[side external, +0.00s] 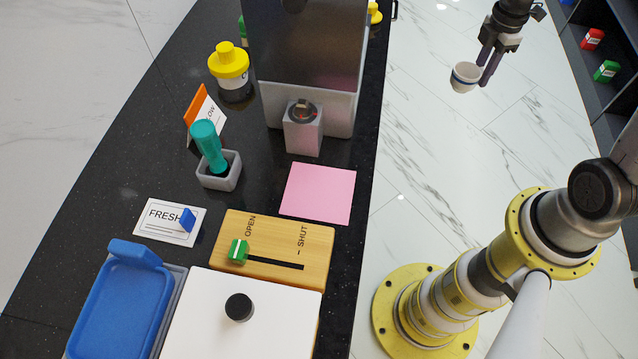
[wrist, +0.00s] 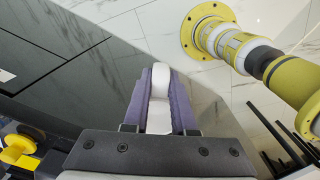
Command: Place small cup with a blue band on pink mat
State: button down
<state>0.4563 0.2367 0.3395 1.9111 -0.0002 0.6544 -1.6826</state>
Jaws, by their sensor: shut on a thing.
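The small white cup with a blue band (side external: 464,78) is held in the air at the upper right of the side external view, above the floor and right of the counter. My gripper (side external: 484,73) is shut on it, with the cup at its fingertips. In the wrist view, pale cup surface (wrist: 160,77) shows between the purple fingers of my gripper (wrist: 159,95); its band is not visible there. The pink mat (side external: 318,193) lies flat and bare on the black counter, well left of and below the cup in the side external view.
A grey dispenser (side external: 303,130) stands just behind the mat. A wooden OPEN/SHUT slider board (side external: 290,236) lies in front of it. A teal-handled tool (side external: 208,147) stands in a grey holder to its left. The counter's right edge runs close to the mat.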

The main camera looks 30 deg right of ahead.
aim_at(466, 75)
jog(key=shift+n, duration=0.8)
jog(key=a+r, duration=0.1)
jog(key=a, duration=0.2)
jog(key=a+r, duration=0.1)
jog(key=a, duration=0.2)
jog(key=s+a+r, duration=0.1)
jog(key=a+r, duration=0.1)
jog(key=a, duration=0.1)
jog(key=shift+s, duration=0.1)
jog(key=s+a+r+n, duration=0.1)
jog(key=s+a+r, duration=0.3)
jog(key=a, duration=0.4)
jog(key=s+a+r+n, duration=0.1)
jog(key=s+a+r, duration=0.2)
jog(key=s+a, duration=0.35)
jog(key=s+a+r, duration=0.2)
jog(key=a+r, duration=0.2)
jog(key=a, duration=0.5)
jog(key=w+a+f, duration=0.9)
jog(key=shift+w, duration=0.25)
jog(key=shift+w+a+f, duration=0.2)
jog(key=shift+w+f, duration=0.05)
jog(key=shift+f, duration=1.8)
jog(key=shift+f, duration=0.15)
